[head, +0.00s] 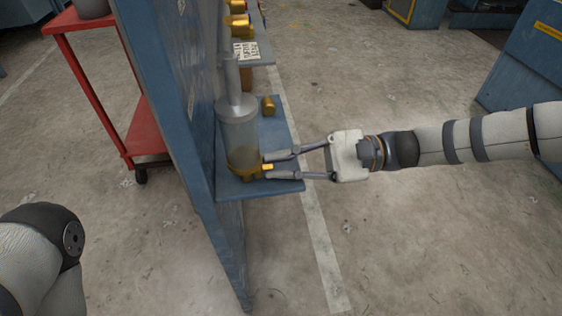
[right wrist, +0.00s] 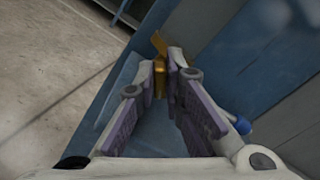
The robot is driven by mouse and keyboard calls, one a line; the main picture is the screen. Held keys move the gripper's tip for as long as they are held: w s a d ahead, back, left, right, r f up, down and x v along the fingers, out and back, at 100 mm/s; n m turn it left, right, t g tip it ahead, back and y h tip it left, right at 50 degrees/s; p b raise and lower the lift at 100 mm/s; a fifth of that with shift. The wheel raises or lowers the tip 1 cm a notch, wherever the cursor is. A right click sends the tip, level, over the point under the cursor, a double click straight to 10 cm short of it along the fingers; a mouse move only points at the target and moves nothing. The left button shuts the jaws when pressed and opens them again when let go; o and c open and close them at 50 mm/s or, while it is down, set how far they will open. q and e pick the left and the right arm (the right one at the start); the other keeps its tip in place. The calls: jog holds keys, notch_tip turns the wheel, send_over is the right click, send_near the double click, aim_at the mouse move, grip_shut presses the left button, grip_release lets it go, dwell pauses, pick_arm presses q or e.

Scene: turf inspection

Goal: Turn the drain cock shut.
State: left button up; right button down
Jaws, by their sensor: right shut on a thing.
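The drain cock (head: 267,167) is a small brass-coloured piece low on a grey cylindrical vessel (head: 239,130). The vessel stands on a blue shelf (head: 285,145) fixed to an upright blue panel. My right gripper (head: 267,167) reaches in from the right, its fingertips closed on the cock. In the right wrist view the brass cock (right wrist: 160,66) shows between and just beyond the fingertips. How far its handle is turned I cannot tell. My left gripper is out of view; only part of my left arm shows at lower left.
A small brass cylinder (head: 268,106) stands on the shelf behind the vessel. A higher shelf (head: 252,50) carries a printed label and more brass pieces. A red cart (head: 100,90) stands left of the blue panel (head: 180,130). The floor around my right arm is clear.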

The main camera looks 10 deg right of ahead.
jog(key=shift+s+f+n+b, duration=0.1)
jog(key=shift+f+n+b, duration=0.15)
jog(key=shift+n+b, duration=0.75)
jog(key=shift+r+n, duration=0.1)
jog(key=shift+n, duration=0.9)
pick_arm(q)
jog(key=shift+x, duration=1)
pick_arm(e)
jog(key=c, duration=1.7)
grip_release()
jog(key=shift+s, duration=0.1)
